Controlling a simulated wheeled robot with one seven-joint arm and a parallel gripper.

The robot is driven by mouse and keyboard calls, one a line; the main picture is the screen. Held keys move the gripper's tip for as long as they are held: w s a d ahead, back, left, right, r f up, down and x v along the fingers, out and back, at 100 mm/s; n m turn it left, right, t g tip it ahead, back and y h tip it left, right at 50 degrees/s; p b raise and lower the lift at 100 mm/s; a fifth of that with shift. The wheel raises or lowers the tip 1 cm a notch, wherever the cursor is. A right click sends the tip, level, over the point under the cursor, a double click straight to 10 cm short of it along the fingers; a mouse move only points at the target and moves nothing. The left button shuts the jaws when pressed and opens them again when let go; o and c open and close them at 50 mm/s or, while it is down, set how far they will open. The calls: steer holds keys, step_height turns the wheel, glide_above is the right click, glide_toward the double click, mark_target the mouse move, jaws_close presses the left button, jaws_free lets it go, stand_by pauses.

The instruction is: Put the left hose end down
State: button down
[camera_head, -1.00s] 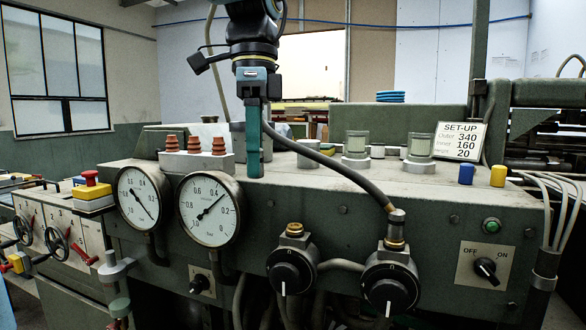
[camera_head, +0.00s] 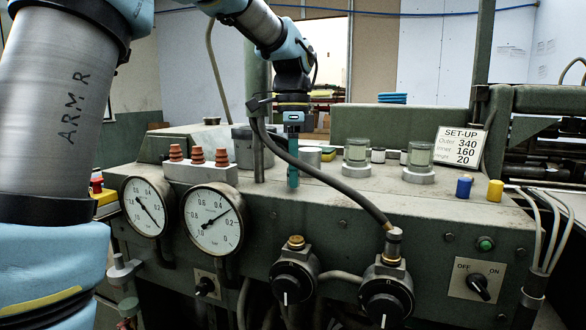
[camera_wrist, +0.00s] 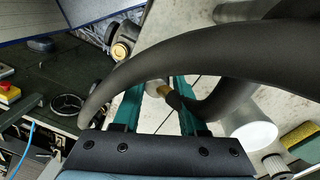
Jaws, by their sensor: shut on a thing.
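A black hose (camera_head: 350,191) rises from a fitting (camera_head: 393,242) on the right valve and arches left, passing in front of my gripper (camera_head: 293,180). In the wrist view the hose (camera_wrist: 215,45) arches large across the picture, with a second bend at the right. My gripper's teal fingers (camera_wrist: 160,92) are shut on the left hose end (camera_wrist: 157,87), a pale fitting with dark hose beside it. The gripper points down over the machine's top (camera_head: 330,180). In the head view the held end is hidden, and I cannot tell whether it touches the surface.
Two gauges (camera_head: 213,219) and a left valve (camera_head: 291,283) are on the front panel. Ribbed brown insulators (camera_head: 197,157) stand left of my gripper. Glass cups (camera_head: 356,153), a set-up sign (camera_head: 461,146) and blue (camera_head: 464,187) and yellow (camera_head: 495,191) caps stand right.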

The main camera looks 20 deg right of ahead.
steer(key=shift+f, duration=0.3)
steer(key=shift+f, duration=0.15)
steer(key=shift+c, duration=2.2)
jaws_free()
steer(key=r, duration=0.8)
steer(key=w+r+b, duration=0.1)
steer(key=r, duration=0.3)
steer(key=shift+d+r, duration=0.15)
steer(key=shift+s, duration=0.1)
